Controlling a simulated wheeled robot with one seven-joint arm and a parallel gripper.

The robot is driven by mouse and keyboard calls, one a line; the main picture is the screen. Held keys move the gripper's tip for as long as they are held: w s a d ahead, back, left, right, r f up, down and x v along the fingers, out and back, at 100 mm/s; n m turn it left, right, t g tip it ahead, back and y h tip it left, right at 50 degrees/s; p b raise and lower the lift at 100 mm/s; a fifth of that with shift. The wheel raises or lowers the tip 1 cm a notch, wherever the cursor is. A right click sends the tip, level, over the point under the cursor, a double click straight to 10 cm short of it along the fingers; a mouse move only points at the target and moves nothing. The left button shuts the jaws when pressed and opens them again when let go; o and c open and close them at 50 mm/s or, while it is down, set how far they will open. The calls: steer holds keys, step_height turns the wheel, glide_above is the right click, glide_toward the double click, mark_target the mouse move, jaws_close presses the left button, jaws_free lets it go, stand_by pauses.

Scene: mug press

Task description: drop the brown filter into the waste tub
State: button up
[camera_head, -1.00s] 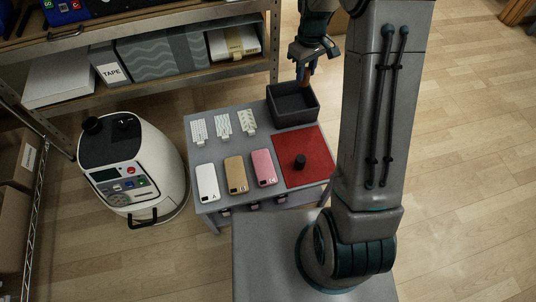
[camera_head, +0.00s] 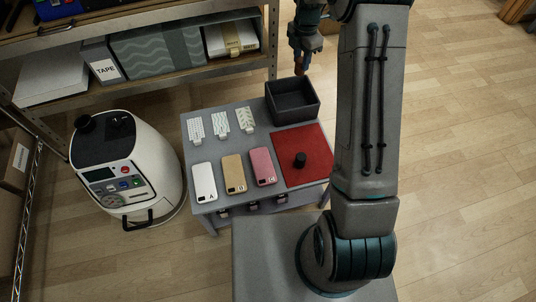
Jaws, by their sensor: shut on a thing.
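My gripper (camera_head: 302,66) hangs pointing down just behind the waste tub, in the picture above its far rim. It is shut on a small brown thing, which I take to be the brown filter (camera_head: 301,62); the fingers hide most of it. The waste tub (camera_head: 293,114) is a dark grey open box at the back right of the small grey table. Its visible inside looks empty. The gripper appears higher than the tub and apart from it.
The grey table (camera_head: 213,143) carries white patterned cards and three phone-like pieces: white (camera_head: 204,182), tan (camera_head: 234,174) and pink (camera_head: 263,167). A black knob (camera_head: 300,160) stands on a red mat (camera_head: 314,146). A white machine (camera_head: 160,180) stands left; a shelf (camera_head: 180,78) is behind.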

mark_target(300, 73)
steer(key=shift+f+b, duration=2.35)
steer(key=shift+f, duration=0.7)
steer(key=o, duration=1)
steer(key=shift+o, duration=0.2)
steer(key=shift+r, duration=0.15)
step_height(300, 73, up, 14)
steer(key=p, duration=0.5)
steer(key=shift+f, duration=0.2)
